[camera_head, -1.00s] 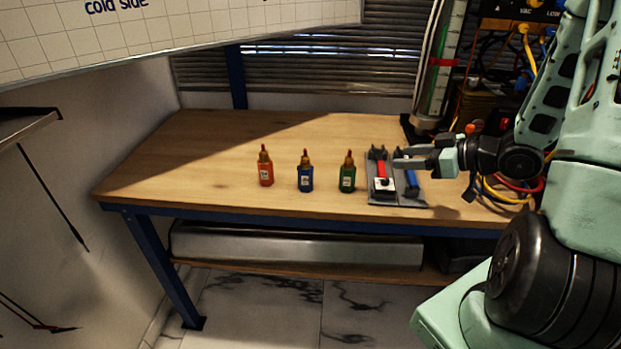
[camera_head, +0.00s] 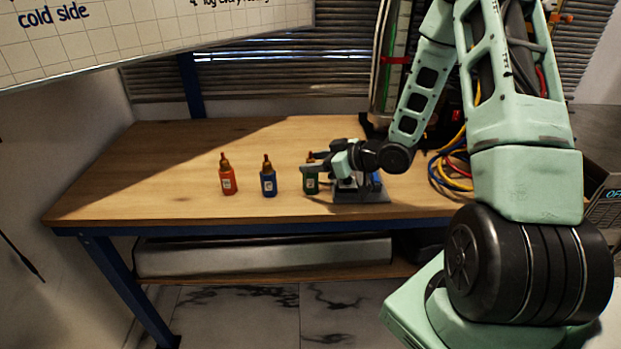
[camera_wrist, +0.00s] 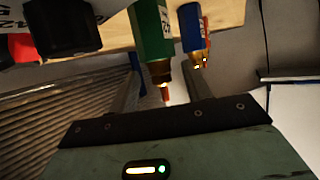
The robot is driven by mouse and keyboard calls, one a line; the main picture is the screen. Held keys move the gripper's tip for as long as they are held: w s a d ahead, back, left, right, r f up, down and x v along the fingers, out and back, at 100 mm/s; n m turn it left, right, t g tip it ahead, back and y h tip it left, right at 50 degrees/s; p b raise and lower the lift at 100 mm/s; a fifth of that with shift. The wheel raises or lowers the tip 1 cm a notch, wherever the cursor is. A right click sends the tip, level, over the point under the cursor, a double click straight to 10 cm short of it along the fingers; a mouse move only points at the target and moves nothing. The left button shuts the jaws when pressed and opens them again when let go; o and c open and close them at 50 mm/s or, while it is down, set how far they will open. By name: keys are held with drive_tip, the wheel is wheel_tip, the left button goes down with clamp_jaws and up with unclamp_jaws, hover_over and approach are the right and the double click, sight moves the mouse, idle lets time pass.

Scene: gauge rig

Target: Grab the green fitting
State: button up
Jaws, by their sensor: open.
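The green fitting (camera_head: 311,186) is a small bottle with a brass-coloured neck, upright near the front of the wooden bench. My gripper (camera_head: 311,163) overlaps its upper part in the head view, with the jaws apart. In the wrist view the green fitting (camera_wrist: 150,30) appears upside down, and its neck and reddish tip lie between the two fingers (camera_wrist: 162,85). No finger visibly grips it. Whether either finger touches it, I cannot tell.
A blue bottle (camera_head: 268,182) stands close to the left of the green one, and a red bottle (camera_head: 228,178) stands farther left. A grey holder (camera_head: 362,196) sits just right, under my arm. The bench's left part (camera_head: 130,180) is clear.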

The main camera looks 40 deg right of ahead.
drive_tip(key=shift+x, duration=1.55)
drive_tip(key=shift+f, duration=0.1)
drive_tip(key=shift+c, duration=0.3)
clamp_jaws()
